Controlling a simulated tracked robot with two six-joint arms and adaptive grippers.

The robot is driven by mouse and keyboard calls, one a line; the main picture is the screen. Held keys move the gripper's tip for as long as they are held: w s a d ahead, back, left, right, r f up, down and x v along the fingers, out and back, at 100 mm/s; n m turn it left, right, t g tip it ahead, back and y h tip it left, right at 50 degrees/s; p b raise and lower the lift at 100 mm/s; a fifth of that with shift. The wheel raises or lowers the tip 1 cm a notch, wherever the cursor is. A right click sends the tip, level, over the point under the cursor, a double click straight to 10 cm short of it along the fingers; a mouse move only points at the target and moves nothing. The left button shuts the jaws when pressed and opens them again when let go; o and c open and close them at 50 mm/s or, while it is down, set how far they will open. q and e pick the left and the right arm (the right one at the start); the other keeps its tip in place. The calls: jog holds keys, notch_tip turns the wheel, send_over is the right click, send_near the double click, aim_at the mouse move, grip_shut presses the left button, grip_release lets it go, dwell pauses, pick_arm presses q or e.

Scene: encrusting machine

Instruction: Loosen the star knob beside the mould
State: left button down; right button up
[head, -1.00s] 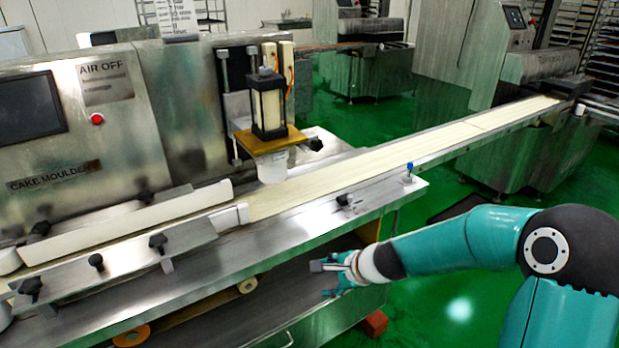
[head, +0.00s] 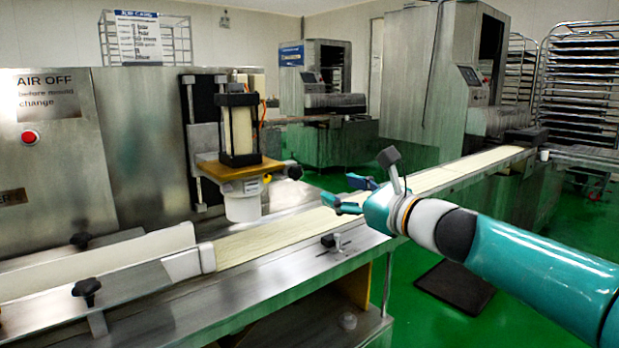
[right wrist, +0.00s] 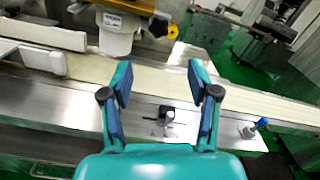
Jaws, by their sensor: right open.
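The black star knob (head: 295,172) sticks out at the right end of the yellow-brown plate (head: 232,168), beside the white round mould (head: 243,207) that hangs over the belt. In the right wrist view the knob (right wrist: 160,25) shows at the top, next to the white mould (right wrist: 116,40). My right gripper (head: 340,190) is open and empty, to the right of the knob and apart from it. In the right wrist view its two fingers (right wrist: 158,78) are spread, with the belt beyond them and the knob farther off. My left gripper is out of view.
The pale conveyor belt (head: 275,237) runs from the machine to the back right. A small black clamp knob (head: 328,240) stands on the front ledge. A blue-topped fitting (right wrist: 260,124) is on the ledge too. Black knobs (head: 87,287) stand at the left. Green floor lies open at the right.

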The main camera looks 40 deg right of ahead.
aim_at(298, 175)
jog(key=w, duration=0.4)
jog(key=w+p, duration=0.1)
jog(key=w, duration=0.3)
jog(key=w+a, duration=0.1)
jog(key=w, duration=0.4)
jog(key=shift+s, duration=0.1)
